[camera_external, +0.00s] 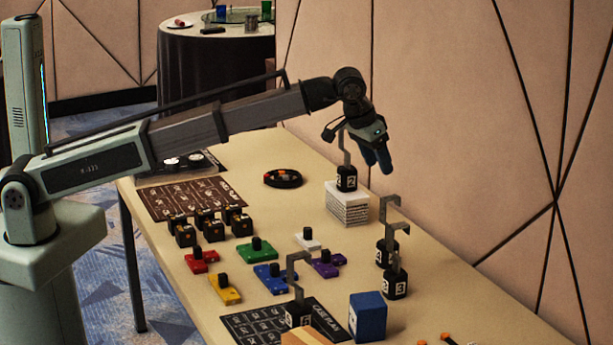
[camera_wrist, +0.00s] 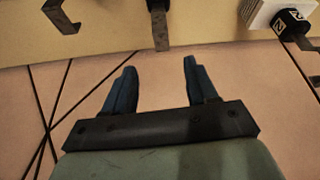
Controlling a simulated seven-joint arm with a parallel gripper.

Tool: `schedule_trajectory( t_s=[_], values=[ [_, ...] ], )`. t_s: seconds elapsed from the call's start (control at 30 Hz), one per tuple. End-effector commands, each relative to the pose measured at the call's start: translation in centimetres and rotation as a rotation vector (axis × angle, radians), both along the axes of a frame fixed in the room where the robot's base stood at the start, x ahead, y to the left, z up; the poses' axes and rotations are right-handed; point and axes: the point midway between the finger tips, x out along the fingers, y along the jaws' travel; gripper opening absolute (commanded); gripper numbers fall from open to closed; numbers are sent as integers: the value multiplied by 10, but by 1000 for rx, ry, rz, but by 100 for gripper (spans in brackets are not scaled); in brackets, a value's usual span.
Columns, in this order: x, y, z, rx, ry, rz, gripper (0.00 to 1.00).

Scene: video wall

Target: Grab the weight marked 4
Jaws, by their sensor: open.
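My gripper (camera_external: 377,160) is open and empty, raised above the far right side of the table. Its two blue fingers (camera_wrist: 160,65) are apart in the wrist view, with nothing between them. Several black weights with hooks stand on the table. One marked 3 (camera_external: 396,286) stands at the right, and another (camera_external: 386,254) is just behind it with its label hard to read. A weight marked 2 (camera_external: 346,178) sits on a white block, below and left of my gripper. A front weight (camera_external: 299,314) has an unclear label. I cannot make out a 4 clearly.
The white block (camera_external: 347,206) looks like a stack. A blue block (camera_external: 367,317) is at the front. Coloured knobbed pieces, including a green one (camera_external: 257,251), and several black cubes (camera_external: 186,236) occupy the middle and left. A wall runs close along the table's right side.

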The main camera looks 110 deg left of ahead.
Motion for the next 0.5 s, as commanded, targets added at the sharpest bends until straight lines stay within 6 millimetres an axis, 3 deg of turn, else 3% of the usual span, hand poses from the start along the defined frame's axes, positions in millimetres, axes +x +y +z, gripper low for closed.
schedule_trajectory(
  t_s=[0.17,0.5],
  values=[
    [2,2,-8,11,13,-42,57],
    [16,18,-59,9,15,-39,57]
  ],
)
